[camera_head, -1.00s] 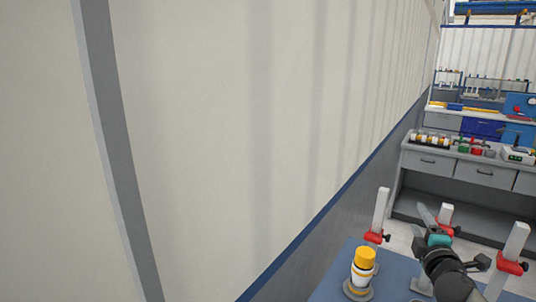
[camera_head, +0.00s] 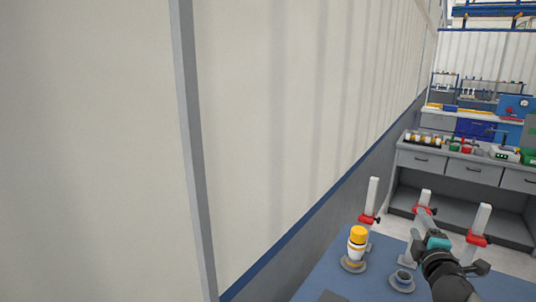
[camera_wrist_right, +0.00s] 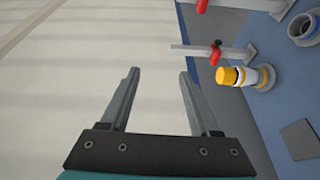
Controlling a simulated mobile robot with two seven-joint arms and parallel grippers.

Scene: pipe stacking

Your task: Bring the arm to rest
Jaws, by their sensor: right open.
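My right gripper (camera_head: 422,222) is at the lower right of the head view, above the blue table. In the right wrist view, its two grey fingers (camera_wrist_right: 158,80) are apart with nothing between them. A stack of white and yellow pipe pieces with a yellow cap (camera_head: 357,238) stands upright on a round base, left of the gripper. It also shows in the right wrist view (camera_wrist_right: 245,76), to the right of the fingers and apart from them. A dark round empty-looking holder (camera_head: 402,280) sits beside the stack. My left gripper is not in view.
Pale posts with red clamps (camera_head: 368,218) stand around the blue table (camera_head: 325,272). A large cream wall (camera_head: 270,140) runs along the left side. A grey bench (camera_head: 465,172) with several parts stands behind. A dark square plate (camera_wrist_right: 299,139) lies on the table.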

